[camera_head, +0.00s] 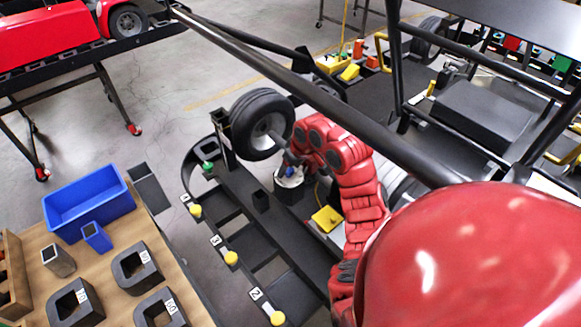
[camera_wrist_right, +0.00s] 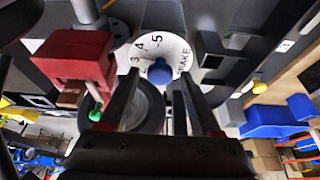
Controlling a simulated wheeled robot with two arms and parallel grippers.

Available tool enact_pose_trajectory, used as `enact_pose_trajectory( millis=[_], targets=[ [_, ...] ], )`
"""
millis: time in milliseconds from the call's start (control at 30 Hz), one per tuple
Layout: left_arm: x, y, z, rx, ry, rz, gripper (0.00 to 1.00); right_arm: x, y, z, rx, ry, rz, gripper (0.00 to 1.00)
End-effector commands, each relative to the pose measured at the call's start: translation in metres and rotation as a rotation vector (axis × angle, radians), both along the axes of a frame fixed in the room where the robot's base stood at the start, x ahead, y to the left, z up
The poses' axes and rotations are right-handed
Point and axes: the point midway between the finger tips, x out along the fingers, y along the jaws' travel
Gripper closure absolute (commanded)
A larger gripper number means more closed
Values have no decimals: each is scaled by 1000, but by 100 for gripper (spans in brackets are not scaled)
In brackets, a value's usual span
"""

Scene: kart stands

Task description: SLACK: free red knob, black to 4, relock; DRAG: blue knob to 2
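A white dial (camera_wrist_right: 180,50) with black numbers, 3, 4 and 5 legible, and partly readable lettering shows in the right wrist view. A blue knob (camera_wrist_right: 160,72) sits on it, between the fingertips of my right gripper (camera_wrist_right: 156,90). The fingers are apart; I cannot tell whether they touch the knob. In the head view my right gripper (camera_head: 287,160) is beside the black wheel, at the small white and blue dial (camera_head: 291,175), and partly covers it. I cannot make out the red knob or the black knob. My left gripper is not in view.
A red block (camera_wrist_right: 75,58) is close left of the fingers. A rubber wheel (camera_head: 258,124) stands beside my right gripper. A dark bar (camera_head: 310,95) crosses above. Yellow knobs (camera_head: 231,258) line the stand's edge. A blue bin (camera_head: 88,203) is on the wooden table.

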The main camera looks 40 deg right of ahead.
Motion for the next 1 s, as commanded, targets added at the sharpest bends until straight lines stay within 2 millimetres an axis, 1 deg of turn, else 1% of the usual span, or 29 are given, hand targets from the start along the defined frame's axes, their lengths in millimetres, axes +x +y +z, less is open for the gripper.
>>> enact_pose_trajectory(
  millis=[33,333,667,867,1000],
  targets=[
    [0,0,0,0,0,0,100,0,0,0,0,0,0,46],
    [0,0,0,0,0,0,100,0,0,0,0,0,0,100],
    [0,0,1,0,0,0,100,0,-1,1,0,0,23,100],
    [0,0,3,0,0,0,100,0,-1,2,0,-2,113,100],
    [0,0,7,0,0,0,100,1,-3,2,2,-1,216,100]
  ],
)
